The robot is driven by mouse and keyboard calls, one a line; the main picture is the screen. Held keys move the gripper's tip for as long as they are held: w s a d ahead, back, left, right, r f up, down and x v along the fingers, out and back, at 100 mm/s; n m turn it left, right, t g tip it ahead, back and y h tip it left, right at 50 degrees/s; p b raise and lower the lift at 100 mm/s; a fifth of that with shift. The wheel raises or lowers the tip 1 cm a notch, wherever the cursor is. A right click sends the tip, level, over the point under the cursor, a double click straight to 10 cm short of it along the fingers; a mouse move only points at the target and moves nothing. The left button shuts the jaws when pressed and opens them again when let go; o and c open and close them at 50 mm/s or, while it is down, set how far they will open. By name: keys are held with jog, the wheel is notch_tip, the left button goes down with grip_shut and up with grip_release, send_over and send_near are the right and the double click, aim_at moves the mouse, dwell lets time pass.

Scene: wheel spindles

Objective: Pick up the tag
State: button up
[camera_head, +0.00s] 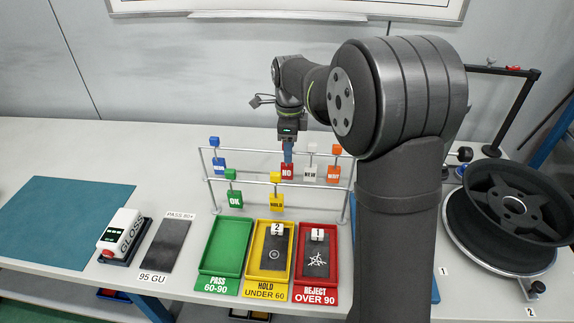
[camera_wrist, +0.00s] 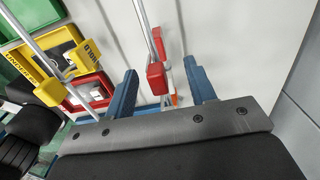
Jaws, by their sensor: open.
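Several coloured tags hang on a two-rail wire rack (camera_head: 308,184). The red NO tag (camera_head: 287,172) hangs on the back rail, directly below my gripper (camera_head: 288,153). In the wrist view, the red tag (camera_wrist: 156,76) shows between the two open blue fingers of my gripper (camera_wrist: 160,68), with space on both sides; I cannot tell any contact. Other tags are blue (camera_head: 219,164), green OK (camera_head: 234,198), yellow HOLD (camera_head: 276,201), white NEW (camera_head: 310,171) and orange (camera_head: 334,172). The yellow tag also shows left in the wrist view (camera_wrist: 48,92).
Green (camera_head: 203,255), yellow (camera_head: 250,262) and red (camera_head: 333,262) trays stand in front of the rack; the yellow and red ones hold dark plates with numbered white blocks. A gloss meter (camera_head: 122,233) and a dark panel (camera_head: 166,245) lie left. A wheel (camera_head: 515,203) is on the right.

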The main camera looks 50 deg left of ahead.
jog(key=shift+f, duration=0.5)
jog(key=c, duration=1)
jog(key=shift+c, duration=0.3)
jog(key=shift+r, duration=0.15)
